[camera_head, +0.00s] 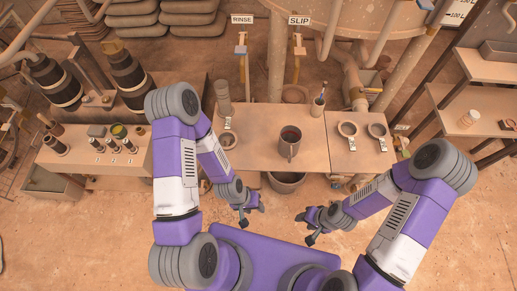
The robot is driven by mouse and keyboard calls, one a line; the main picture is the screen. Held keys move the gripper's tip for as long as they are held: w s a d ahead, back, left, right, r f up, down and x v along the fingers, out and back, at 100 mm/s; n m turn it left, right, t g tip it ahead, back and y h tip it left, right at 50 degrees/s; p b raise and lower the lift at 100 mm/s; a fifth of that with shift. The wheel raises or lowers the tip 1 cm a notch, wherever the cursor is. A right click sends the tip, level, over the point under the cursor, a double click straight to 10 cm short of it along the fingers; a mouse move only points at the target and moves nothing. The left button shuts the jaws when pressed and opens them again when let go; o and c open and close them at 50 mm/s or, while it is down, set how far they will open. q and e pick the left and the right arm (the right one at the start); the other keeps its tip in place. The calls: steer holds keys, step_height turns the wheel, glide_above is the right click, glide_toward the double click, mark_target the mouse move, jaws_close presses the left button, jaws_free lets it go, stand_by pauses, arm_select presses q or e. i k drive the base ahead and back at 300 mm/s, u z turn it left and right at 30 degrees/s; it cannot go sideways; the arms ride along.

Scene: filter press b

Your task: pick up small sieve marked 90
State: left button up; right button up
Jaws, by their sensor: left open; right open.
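Two small ring-shaped sieves with tags stand on the right part of the middle table: a left one (348,129) and a right one (377,131). A third ring-shaped item (228,140) lies at the table's left end, close to my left arm. The tags are too small to read, so I cannot tell which is marked 90. My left gripper (253,214) is open and empty, in front of the table's front edge. My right gripper (304,228) is open and empty, also in front of the table, nearer to me than the two sieves.
A dark mug-like jug (290,142) stands mid-table, with a bottle (318,105) behind it. A grey cylinder (223,98) stands at the back left. A bucket (286,182) sits under the front edge. A side table (60,150) holds several small items. Shelves (485,97) stand right.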

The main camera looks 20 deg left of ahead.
mark_target(348, 129)
steer(key=z, duration=1.55)
steer(key=i, duration=1)
steer(key=u, duration=2.45)
